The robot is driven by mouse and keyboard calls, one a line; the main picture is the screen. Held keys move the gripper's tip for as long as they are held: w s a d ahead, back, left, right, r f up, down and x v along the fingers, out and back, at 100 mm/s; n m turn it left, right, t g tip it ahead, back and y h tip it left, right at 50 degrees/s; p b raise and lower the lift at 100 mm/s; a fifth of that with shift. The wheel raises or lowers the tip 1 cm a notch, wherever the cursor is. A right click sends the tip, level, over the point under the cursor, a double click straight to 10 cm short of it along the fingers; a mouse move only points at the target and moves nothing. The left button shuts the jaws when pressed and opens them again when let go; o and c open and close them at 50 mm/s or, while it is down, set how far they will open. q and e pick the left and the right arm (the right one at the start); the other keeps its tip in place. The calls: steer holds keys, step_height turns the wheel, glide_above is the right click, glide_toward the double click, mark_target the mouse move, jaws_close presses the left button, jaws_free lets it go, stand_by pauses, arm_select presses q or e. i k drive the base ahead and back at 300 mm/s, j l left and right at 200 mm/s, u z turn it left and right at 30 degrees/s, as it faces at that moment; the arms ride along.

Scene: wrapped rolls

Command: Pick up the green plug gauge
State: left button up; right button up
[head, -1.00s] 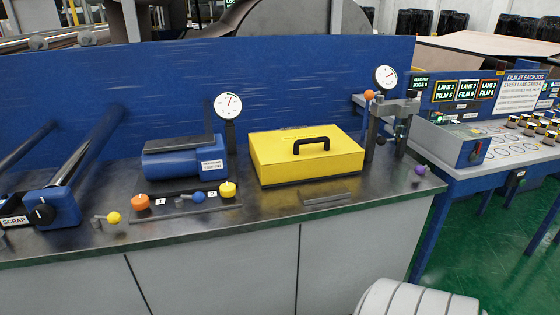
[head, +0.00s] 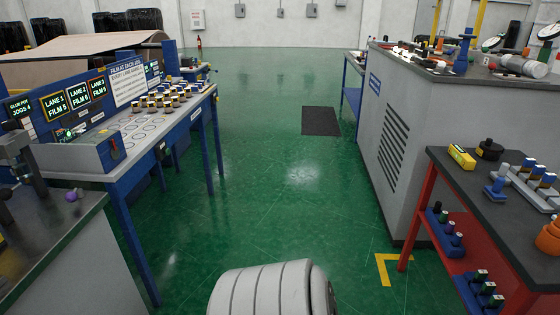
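I cannot make out a clearly green plug gauge. Small dark pieces with coloured tops stand in a blue holder (head: 446,230) on the red-framed bench's shelf at right. Several more stand in a lower blue holder (head: 476,296), some with a greenish tint; they are too small to tell apart. More small pegs with blue and white parts stand in a grey rack (head: 532,188) on the bench top. Neither gripper is in view.
The red-framed bench (head: 490,210) stands at right, below a grey cabinet (head: 395,140) with a cluttered top. A lane table (head: 140,130) with several small rolls stands at left. The green floor (head: 290,200) between them is clear, with a dark mat (head: 321,121).

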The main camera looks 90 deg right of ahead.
mark_target(443, 215)
steer(key=z, duration=4.3)
